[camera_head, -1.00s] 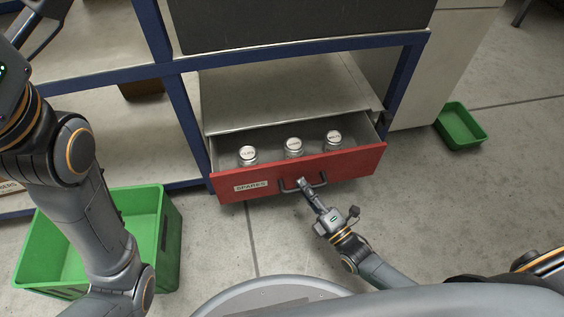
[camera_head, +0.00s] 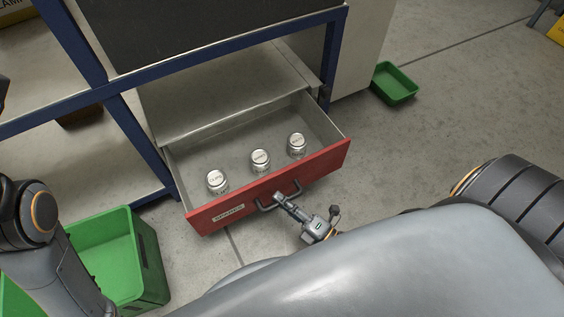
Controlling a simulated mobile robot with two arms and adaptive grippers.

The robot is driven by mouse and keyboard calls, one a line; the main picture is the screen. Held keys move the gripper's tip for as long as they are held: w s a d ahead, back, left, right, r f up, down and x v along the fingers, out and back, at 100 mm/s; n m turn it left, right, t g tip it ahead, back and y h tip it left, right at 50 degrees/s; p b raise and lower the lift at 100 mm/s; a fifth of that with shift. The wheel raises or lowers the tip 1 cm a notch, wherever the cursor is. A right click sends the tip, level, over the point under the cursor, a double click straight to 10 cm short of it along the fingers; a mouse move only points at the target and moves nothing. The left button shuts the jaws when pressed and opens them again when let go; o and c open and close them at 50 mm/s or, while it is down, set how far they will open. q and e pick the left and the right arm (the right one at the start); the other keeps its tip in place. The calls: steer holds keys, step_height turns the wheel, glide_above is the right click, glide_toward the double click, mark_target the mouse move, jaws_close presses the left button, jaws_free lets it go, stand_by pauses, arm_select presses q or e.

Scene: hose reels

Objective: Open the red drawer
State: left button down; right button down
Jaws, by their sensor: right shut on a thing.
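The red drawer (camera_head: 314,167) stands well open in its grey housing under the blue rack. Its red front has a white label reading SPARES at the left and a dark bar handle (camera_head: 266,207) in the middle. Several lidded jars, one of them the middle jar (camera_head: 260,160), stand upright inside. My right gripper (camera_head: 280,198) is shut on the drawer handle, in front of the drawer. My left arm shows at the lower left, but its gripper is out of view.
A large green crate (camera_head: 150,275) stands on the floor at the lower left, near my left arm. A small green tray (camera_head: 396,84) lies on the floor at the upper right. The blue rack frame (camera_head: 140,143) stands left of the drawer. The floor right of the drawer is clear.

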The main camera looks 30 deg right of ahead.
steer(key=c, duration=1.3)
jaws_free()
steer(key=shift+c, duration=0.2)
steer(key=v, duration=0.7)
steer(key=shift+s+d, duration=0.15)
steer(key=shift+s, duration=0.1)
steer(key=shift+f, duration=0.15)
